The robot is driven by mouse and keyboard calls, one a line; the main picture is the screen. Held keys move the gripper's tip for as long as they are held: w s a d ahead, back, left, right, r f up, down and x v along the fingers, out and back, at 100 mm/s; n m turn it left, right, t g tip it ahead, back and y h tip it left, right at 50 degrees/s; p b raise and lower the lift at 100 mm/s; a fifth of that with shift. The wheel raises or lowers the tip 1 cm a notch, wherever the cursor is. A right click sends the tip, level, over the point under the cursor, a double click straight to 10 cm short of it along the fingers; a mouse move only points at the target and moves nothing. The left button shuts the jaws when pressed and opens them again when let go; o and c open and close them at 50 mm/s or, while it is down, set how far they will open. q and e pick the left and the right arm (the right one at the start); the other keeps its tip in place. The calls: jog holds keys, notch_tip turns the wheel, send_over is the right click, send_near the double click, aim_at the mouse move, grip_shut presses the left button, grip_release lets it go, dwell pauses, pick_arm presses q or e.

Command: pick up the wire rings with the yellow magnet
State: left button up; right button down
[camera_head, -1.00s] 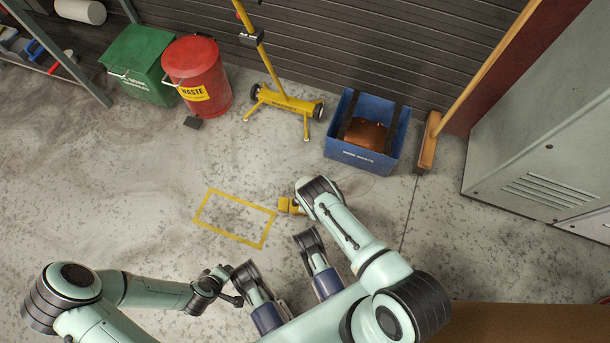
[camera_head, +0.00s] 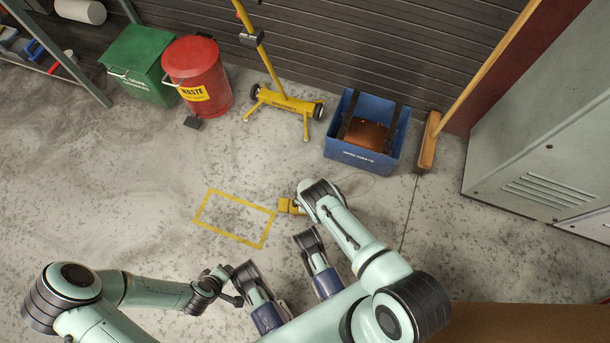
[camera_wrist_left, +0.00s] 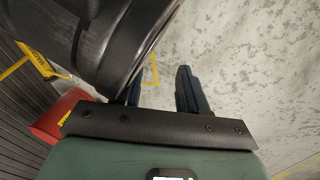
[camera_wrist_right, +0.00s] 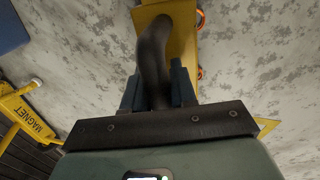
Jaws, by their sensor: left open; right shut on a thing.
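The yellow magnet (camera_head: 286,206) shows beside my right wrist in the head view, over the floor near the yellow marked rectangle. In the right wrist view my right gripper (camera_wrist_right: 157,92) is shut on the dark curved handle (camera_wrist_right: 152,50) of the yellow magnet (camera_wrist_right: 182,42). Small orange-red curved pieces, possibly wire rings (camera_wrist_right: 201,19), show at the magnet's right edge; whether they cling to it or lie beneath is unclear. The magnet's underside is hidden. My left gripper (camera_wrist_left: 160,92) is open and empty, and low at the left in the head view.
A blue bin (camera_head: 358,155) with coppery contents stands at the wall. Right of it are a broom (camera_head: 428,145) and grey cabinet (camera_head: 535,150). A yellow wheeled stand (camera_head: 285,100), red waste can (camera_head: 200,75) and green bin (camera_head: 140,65) stand left. The floor rectangle (camera_head: 234,237) is empty.

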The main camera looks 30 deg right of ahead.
jog(key=shift+w, duration=0.1)
dwell(0.5)
pick_arm(q)
jog(key=shift+s+a+f+g, duration=1.3)
jog(key=shift+s+g, duration=0.8)
jog(key=shift+s, duration=4)
pick_arm(e)
jog(key=shift+r+p, duration=1.7)
jog(key=shift+r, duration=0.45)
jog(key=shift+r+p, duration=0.75)
jog(key=shift+r, duration=0.25)
pick_arm(q)
jog(key=w+d+r+t+p, duration=0.2)
jog(key=w+r+t, duration=0.2)
jog(key=w+r, duration=0.5)
jog(key=shift+w, duration=1.55)
pick_arm(e)
jog(key=shift+r, duration=1.45)
pick_arm(q)
jog(key=shift+d+r, duration=0.1)
pick_arm(e)
jog(key=shift+w, duration=0.1)
